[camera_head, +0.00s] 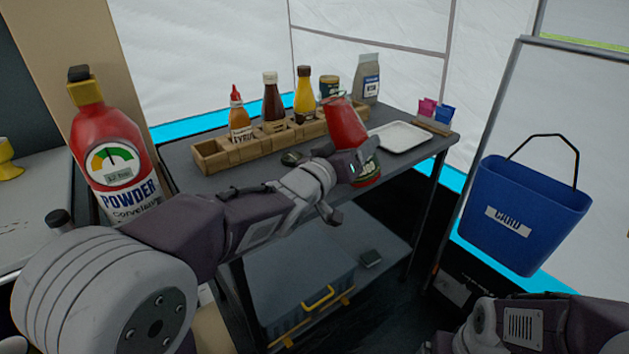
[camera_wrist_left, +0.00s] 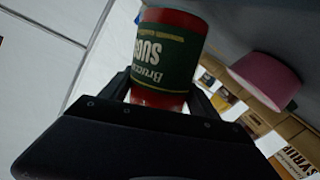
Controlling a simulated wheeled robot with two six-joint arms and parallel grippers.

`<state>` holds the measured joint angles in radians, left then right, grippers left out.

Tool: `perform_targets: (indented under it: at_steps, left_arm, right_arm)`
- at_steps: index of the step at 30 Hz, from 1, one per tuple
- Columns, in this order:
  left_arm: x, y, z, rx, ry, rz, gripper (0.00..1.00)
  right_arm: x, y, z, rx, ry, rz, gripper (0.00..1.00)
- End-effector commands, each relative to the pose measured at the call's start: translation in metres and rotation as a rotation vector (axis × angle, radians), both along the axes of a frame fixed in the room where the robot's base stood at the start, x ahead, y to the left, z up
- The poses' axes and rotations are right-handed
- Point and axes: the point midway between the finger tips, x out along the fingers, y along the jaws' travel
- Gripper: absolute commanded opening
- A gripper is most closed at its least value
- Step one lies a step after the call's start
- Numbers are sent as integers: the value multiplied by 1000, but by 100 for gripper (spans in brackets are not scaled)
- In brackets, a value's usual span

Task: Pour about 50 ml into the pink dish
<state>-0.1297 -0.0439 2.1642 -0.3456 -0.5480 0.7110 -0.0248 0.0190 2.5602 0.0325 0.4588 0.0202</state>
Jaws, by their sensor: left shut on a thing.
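A red bottle (camera_head: 345,122) with a green label is in the grasp of my left gripper (camera_head: 358,160), held above the front right part of the grey table. It leans with its upper end to the left in the head view. In the left wrist view the bottle (camera_wrist_left: 165,60) sits between the fingers of the left gripper (camera_wrist_left: 165,95), its label upside down. The pink dish (camera_wrist_left: 265,82) shows beyond and to the right of the bottle in that view, apart from it. I cannot make out the dish in the head view. My right gripper is out of frame.
A wooden rack (camera_head: 212,158) on the table (camera_head: 225,180) holds a syrup bottle (camera_head: 239,122), a brown bottle (camera_head: 273,97) and a yellow bottle (camera_head: 304,92). A white tray (camera_head: 402,136) lies to the right. A blue bin (camera_head: 525,205) hangs at the far right.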

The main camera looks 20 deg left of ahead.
Motion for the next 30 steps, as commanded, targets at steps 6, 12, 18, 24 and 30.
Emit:
perform_targets:
  at_steps: [6, 12, 18, 24, 30]
  left_arm:
    - [0, -13, 1, -153, -10, -3, 0]
    - [0, -20, 1, -252, -9, -3, 0]
    - [0, -25, 1, -313, -7, -3, 0]
    - [0, -27, 0, -351, -8, -2, 0]
    - [0, -29, -1, -381, -7, -3, 0]
  right_arm:
    - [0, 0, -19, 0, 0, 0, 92]
    - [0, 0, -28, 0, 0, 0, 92]
    - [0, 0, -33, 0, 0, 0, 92]
    - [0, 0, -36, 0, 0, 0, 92]
    - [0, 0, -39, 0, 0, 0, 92]
